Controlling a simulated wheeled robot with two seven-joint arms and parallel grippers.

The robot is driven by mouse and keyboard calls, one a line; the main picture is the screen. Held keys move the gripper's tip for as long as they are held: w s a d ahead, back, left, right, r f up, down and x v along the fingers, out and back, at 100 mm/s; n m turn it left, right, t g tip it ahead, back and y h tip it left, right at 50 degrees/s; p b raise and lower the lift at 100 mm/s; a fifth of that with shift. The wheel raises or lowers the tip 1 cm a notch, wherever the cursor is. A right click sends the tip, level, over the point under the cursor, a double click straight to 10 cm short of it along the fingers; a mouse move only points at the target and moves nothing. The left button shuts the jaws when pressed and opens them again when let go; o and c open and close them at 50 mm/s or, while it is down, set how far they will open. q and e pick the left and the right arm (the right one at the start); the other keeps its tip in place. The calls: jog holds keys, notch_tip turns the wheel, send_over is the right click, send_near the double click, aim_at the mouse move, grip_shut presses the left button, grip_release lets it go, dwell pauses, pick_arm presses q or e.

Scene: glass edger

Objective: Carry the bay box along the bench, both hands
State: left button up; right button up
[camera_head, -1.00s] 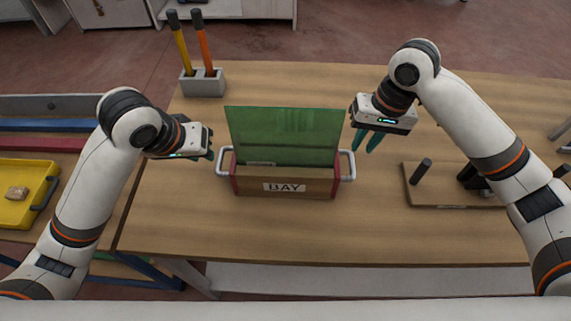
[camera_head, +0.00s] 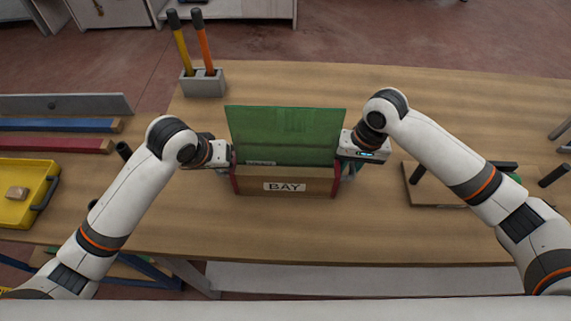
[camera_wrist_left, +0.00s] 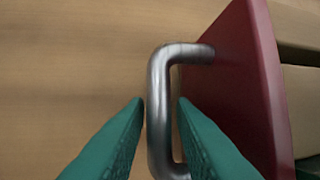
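The bay box (camera_head: 310,187) is wooden with red ends and a "BAY" label, and stands upright on the bench (camera_head: 300,228). A green pane (camera_head: 285,130) stands in it. In the left wrist view, my left gripper (camera_wrist_left: 161,101) is open, with one teal finger on each side of the metal handle (camera_wrist_left: 158,110) and small gaps visible. The red end panel (camera_wrist_left: 240,80) is beside it. My right gripper (camera_head: 350,170) is at the box's right handle, which is mostly hidden. Its fingers are partly hidden, so their opening cannot be told.
A grey holder (camera_head: 204,83) with two upright tools stands at the back left. A wooden board with dark pegs (camera_head: 417,172) lies right of the box, under my right arm. A yellow tray (camera_head: 18,210) is at far left. The bench in front of the box is clear.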

pick_arm(q)
grip_shut()
pick_arm(e)
grip_shut()
pick_arm(q)
jog(key=shift+w+r, duration=0.1)
jog(key=shift+r, duration=0.15)
pick_arm(e)
jog(key=shift+w+r, duration=0.1)
jog(key=shift+r, duration=0.15)
